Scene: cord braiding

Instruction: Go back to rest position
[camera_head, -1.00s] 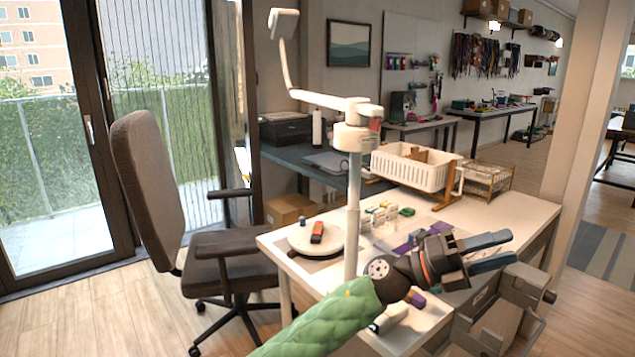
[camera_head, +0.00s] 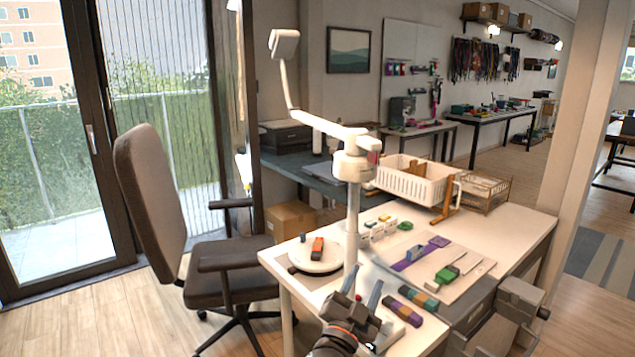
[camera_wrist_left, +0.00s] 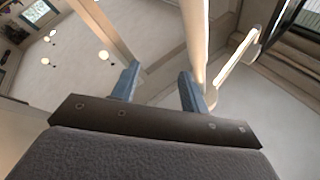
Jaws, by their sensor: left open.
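My left gripper (camera_head: 363,288) shows at the bottom centre of the head view, over the near edge of the white table (camera_head: 515,228). Its two blue-grey fingers point up and stand apart with nothing between them. In the left wrist view the blue fingers (camera_wrist_left: 158,88) are also spread and empty, with the ceiling, lamps and a pale post behind them. My right gripper is not in view.
A white lamp post (camera_head: 352,215) rises close behind my left gripper. A round turntable (camera_head: 314,257) bears an orange-and-dark block. A board (camera_head: 462,283) holds tools, and colored blocks (camera_head: 411,304) lie nearby. A grey clamp (camera_head: 520,299) sits at right. An office chair (camera_head: 225,262) stands left.

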